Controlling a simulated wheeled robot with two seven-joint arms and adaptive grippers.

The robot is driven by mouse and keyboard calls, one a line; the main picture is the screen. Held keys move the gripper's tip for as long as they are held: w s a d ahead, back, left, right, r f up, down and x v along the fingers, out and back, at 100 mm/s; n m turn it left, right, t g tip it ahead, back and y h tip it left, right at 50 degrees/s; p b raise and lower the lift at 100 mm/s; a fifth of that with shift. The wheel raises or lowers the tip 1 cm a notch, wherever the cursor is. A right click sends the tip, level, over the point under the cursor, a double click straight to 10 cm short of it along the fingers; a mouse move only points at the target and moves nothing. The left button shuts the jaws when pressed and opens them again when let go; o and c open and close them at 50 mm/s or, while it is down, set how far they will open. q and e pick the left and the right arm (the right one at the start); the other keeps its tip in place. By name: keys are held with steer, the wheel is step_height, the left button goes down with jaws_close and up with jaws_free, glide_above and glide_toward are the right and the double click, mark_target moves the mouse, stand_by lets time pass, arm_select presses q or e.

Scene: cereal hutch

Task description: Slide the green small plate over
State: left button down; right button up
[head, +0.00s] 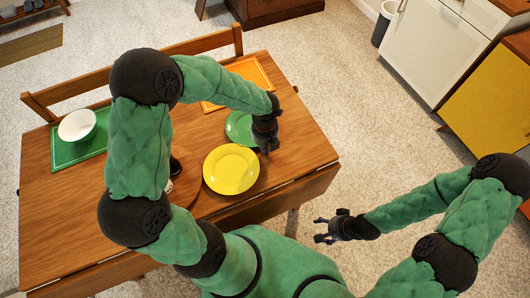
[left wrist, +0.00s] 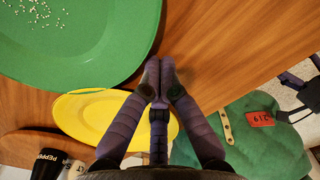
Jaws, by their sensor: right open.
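The green small plate (head: 237,125) lies on the wooden table, partly covered by my left gripper and arm in the head view. In the left wrist view the green plate (left wrist: 95,45) fills the upper left, with pale crumbs on it. My left gripper (head: 268,147) is beside the plate's right edge. In the left wrist view its fingertips (left wrist: 160,75) are together with nothing seen between them, just right of the green rim. Whether they touch the plate or table is unclear. My right gripper (head: 322,230) is open and empty, off the table's front edge.
A yellow plate (head: 231,169) lies close in front of the green plate. An orange mat (head: 250,75) lies behind it. A white bowl (head: 77,126) sits on a green mat (head: 62,157) at the left. Salt and pepper shakers (left wrist: 48,162) stand by the yellow plate. The table's right end is bare.

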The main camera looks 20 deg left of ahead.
arm_select(q)
steer(key=shift+w, duration=0.1)
steer(key=shift+w+a+r+p, duration=0.1)
steer(key=shift+w+a+p, duration=0.15)
steer(key=shift+w+p, duration=0.25)
steer(key=shift+w+a+r+p, duration=0.1)
steer(key=shift+w+a+p, duration=0.2)
steer(key=shift+w, duration=0.2)
steer(key=shift+w+a+f+p, duration=0.2)
steer(key=shift+w+a+p, duration=0.1)
steer(key=shift+w, duration=0.3)
steer(key=shift+d, duration=0.1)
